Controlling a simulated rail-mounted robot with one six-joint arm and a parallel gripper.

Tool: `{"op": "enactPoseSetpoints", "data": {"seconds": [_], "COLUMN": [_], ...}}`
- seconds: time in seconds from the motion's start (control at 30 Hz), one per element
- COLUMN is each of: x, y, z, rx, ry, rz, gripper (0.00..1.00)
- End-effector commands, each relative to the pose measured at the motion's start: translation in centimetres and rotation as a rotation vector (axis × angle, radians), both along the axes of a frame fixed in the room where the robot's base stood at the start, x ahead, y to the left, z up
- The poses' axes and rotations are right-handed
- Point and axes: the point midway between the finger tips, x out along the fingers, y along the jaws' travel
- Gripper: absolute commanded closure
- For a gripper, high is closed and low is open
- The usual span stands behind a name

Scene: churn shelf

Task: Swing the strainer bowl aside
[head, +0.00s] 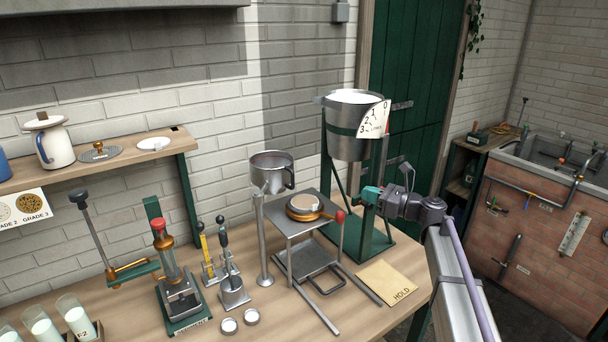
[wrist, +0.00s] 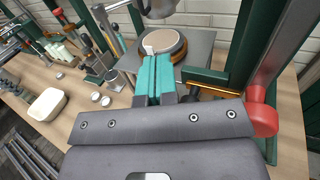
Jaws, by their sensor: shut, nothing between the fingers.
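The strainer bowl (head: 272,172), a grey metal bowl with a dark handle on its right side, sits on top of an upright post (head: 263,240). It is beside and above a small metal stand (head: 287,213) that carries a round pale disc in a brass ring (head: 306,207). My gripper (head: 364,194) is right of the bowl, apart from it, with teal fingers shut and empty. In the wrist view the fingers (wrist: 155,62) point toward the disc (wrist: 164,44). A grey metal piece at the top edge there is cut off, perhaps the bowl.
A large metal churn (head: 345,135) with a dial stands on a green frame behind my gripper. A red knob (head: 340,216) sticks out at the stand's right. A HOLD card (head: 386,284) lies at the front right. Small tools (head: 232,290) and a press (head: 180,290) stand left of the post.

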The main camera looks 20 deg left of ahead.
Motion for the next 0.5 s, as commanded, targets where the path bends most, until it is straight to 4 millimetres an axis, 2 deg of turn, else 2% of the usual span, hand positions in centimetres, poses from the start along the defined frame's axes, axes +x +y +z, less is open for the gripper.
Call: {"op": "enactPoseSetpoints", "data": {"seconds": [0.17,0.5], "x": [0.3,1.9], "y": [1.3,8.2], "z": [0.0,0.0], "rx": [-0.001,-0.001], "ry": [-0.003,-0.004], "rz": [0.002,0.001], "gripper": [1.00,1.00]}}
